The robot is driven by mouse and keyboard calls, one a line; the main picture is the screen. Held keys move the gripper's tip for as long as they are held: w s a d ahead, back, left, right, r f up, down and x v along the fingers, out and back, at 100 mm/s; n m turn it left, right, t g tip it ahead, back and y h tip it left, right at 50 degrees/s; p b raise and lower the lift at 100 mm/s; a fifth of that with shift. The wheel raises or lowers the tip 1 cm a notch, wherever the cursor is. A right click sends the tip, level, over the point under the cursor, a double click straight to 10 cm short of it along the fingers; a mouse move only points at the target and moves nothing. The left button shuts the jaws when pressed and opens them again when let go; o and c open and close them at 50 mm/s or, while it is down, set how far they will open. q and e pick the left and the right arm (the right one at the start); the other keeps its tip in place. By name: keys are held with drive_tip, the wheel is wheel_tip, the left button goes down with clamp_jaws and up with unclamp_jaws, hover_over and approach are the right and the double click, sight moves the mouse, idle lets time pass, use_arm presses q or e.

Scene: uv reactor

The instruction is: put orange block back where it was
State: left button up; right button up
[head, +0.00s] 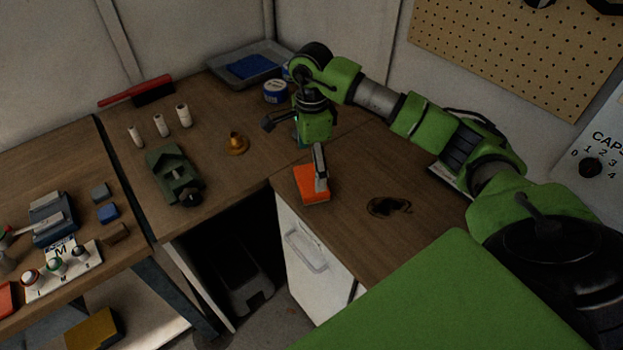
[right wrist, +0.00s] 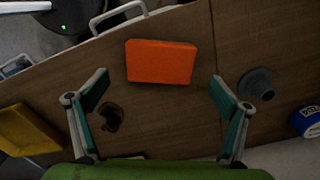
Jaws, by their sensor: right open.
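The orange block (head: 308,192) lies flat on the brown corner worktop, close to its front edge above the white cabinet. My right gripper (head: 292,147) is open and empty over the worktop, with one finger in front of part of the block in the head view. In the right wrist view the orange block (right wrist: 161,62) shows whole, ahead of the gap between the spread fingers of my right gripper (right wrist: 157,88). Its height above the block is hard to tell. My left gripper is not in view.
A dark mark (head: 389,206) is on the worktop right of the block. A brass-coloured cone (head: 236,144), a green device (head: 175,175), several white cylinders and a blue-labelled tin (head: 276,91) stand to the left and back. A yellow item (right wrist: 27,135) shows in the right wrist view.

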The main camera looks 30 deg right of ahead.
sight(311, 179)
wheel_tip(311, 179, up, 6)
drive_tip(key=b, duration=0.1)
drive_tip(key=shift+r, duration=0.2)
idle(0.5)
